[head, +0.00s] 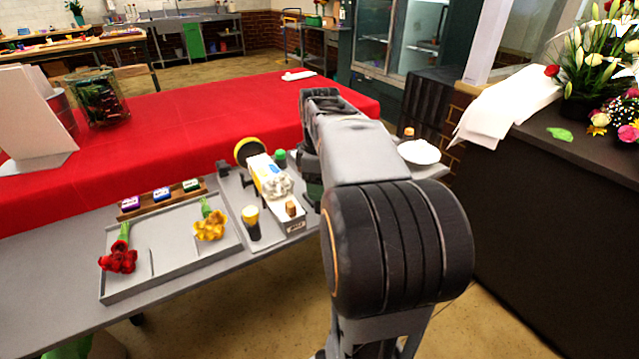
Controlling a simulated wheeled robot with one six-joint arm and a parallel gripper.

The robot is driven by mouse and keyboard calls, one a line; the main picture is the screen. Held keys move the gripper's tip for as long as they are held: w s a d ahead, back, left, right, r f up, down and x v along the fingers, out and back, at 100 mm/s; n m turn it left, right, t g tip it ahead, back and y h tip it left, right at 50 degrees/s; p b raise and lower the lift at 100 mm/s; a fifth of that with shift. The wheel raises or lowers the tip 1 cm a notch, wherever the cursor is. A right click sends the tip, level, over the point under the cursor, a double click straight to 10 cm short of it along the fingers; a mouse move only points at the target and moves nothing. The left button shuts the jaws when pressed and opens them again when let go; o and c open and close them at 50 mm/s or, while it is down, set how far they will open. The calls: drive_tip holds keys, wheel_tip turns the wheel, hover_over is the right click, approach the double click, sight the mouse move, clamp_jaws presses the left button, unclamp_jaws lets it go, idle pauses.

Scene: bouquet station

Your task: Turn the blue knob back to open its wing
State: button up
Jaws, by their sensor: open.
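I cannot pick out a blue knob or its wing for certain in the head view. A low wooden rack (150,208) on the grey bench holds small blocks: a purple-topped one (131,203), a blue-topped one (161,194) and a green-topped one (190,185). On a grey panel to the right stand a yellow round piece (247,149), a green-capped piece (280,157) and a black cylinder with a yellow top (252,222). My arm reaches over the right end of the bench. My gripper is hidden behind my own arm.
A grey tray (165,262) holds red flowers (118,258) and yellow flowers (210,226). A red-covered table (200,122) lies behind; a dark counter is at right.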

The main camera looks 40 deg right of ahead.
drive_tip(key=c, duration=0.9)
drive_tip(key=m+p, duration=0.2)
drive_tip(key=m, duration=0.1)
drive_tip(key=shift+r+m, duration=0.15)
drive_tip(key=shift+m, duration=0.15)
drive_tip(key=m+p, duration=0.3)
drive_tip(key=m, duration=0.2)
drive_tip(key=m+p, duration=0.2)
drive_tip(key=m, duration=0.3)
drive_tip(key=shift+m+p, duration=0.7)
drive_tip(key=shift+m, duration=1.6)
